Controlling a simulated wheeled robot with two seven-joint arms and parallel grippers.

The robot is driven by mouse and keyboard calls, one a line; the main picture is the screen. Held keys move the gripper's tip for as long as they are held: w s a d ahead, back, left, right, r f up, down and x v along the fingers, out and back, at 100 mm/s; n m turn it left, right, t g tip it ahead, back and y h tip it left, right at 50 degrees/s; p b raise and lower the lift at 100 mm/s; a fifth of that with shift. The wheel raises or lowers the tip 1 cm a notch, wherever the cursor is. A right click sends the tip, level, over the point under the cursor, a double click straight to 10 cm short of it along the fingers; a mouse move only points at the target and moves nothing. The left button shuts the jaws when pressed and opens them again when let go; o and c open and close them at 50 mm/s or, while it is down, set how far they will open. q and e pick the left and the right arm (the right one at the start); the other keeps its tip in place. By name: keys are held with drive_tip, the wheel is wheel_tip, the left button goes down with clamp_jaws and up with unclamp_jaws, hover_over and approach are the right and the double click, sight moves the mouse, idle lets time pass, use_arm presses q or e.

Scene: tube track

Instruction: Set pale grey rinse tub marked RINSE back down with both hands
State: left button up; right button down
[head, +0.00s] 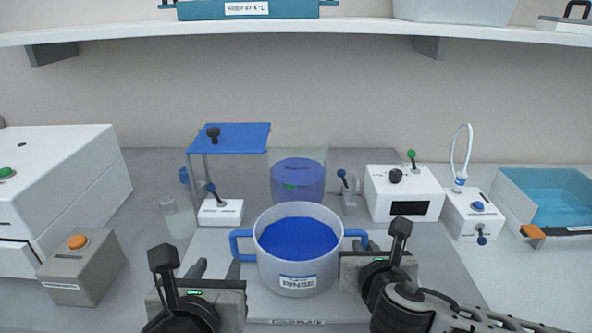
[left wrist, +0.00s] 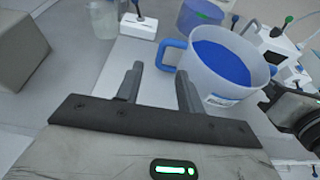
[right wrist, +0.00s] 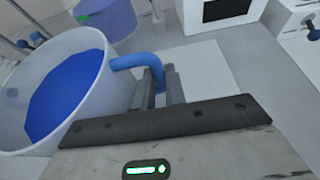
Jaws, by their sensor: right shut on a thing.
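The pale grey rinse tub marked RINSE (head: 287,270) holds blue liquid and looks upright over the pale plate labelled COLD PLATE (head: 215,246). I cannot tell whether its base touches the plate. It has a blue handle on each side. My right gripper (head: 366,246) is shut on the right handle, which shows between its fingers in the right wrist view (right wrist: 138,60). My left gripper (head: 217,268) is open and empty just beside the left handle (head: 236,246); in the left wrist view the handle (left wrist: 170,52) lies beyond the fingertips, apart from them.
Behind the tub stand a clear vessel with blue liquid (head: 298,178), a blue-topped stand (head: 235,137) and a white box with a dark display (head: 403,195). A grey box with an orange button (head: 80,267) is at left. A blue-filled tray (head: 553,198) is at right.

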use_arm(q)
drive_tip(key=shift+v, duration=1.45)
use_arm(e)
drive_tip(key=shift+a+r, duration=0.1)
drive_tip(key=shift+r, duration=0.15)
drive_tip(key=c, duration=1.4)
unclamp_jaws()
drive_tip(key=shift+o, duration=0.2)
drive_tip(key=shift+f, duration=0.1)
